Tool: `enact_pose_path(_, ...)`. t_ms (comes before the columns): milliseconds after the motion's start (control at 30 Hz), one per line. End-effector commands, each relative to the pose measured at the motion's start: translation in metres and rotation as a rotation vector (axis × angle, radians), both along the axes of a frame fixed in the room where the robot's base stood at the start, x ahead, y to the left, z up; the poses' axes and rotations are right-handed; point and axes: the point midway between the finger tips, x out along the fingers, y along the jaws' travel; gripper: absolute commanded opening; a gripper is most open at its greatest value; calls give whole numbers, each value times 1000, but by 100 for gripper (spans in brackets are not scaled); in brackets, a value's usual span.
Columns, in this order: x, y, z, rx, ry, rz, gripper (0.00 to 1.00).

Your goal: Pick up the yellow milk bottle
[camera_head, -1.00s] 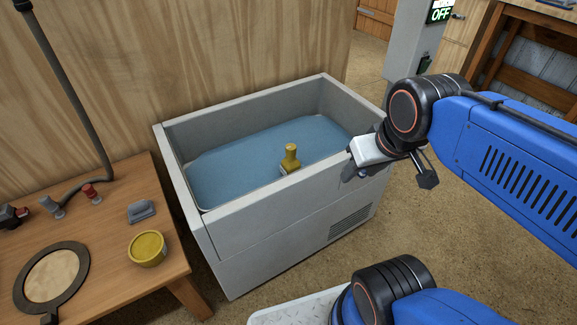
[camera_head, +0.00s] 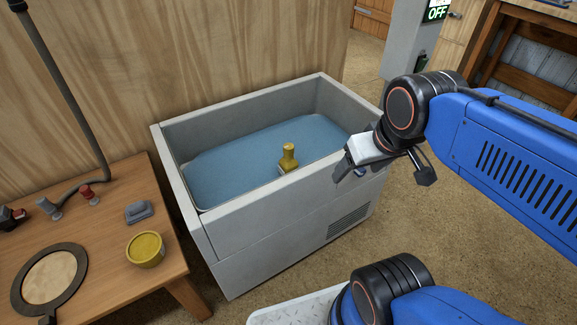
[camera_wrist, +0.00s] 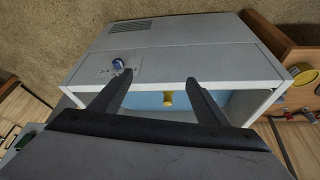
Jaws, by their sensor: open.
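The yellow milk bottle (camera_head: 289,157) stands upright in the grey open-topped bin (camera_head: 263,226), on the blue bottom near the front wall. Its lower part is partly hidden by that wall. In the wrist view the bottle (camera_wrist: 168,98) shows small and far off, between my two fingers and beyond the bin's near rim. My gripper (camera_head: 347,172) is open and empty. It is outside the bin, near the right end of its front rim, to the right of the bottle.
A wooden table (camera_head: 97,248) at left holds a yellow tub (camera_head: 145,249), a grey block (camera_head: 138,211) and a round dark-rimmed disc (camera_head: 48,284). A wooden wall (camera_head: 190,60) stands behind the bin. The bin's raised walls surround the bottle.

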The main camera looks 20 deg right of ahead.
Motion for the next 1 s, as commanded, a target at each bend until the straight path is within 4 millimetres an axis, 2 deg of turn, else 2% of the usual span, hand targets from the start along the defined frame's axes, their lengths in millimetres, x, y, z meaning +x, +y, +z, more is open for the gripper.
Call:
enact_pose_path(167,21,2,5,-44,32,114,69)
enact_pose_path(533,101,13,10,-187,131,555,69)
enact_pose_path(767,153,23,2,-255,186,837,69)
enact_pose_path(1000,208,35,-17,-311,234,1139,69)
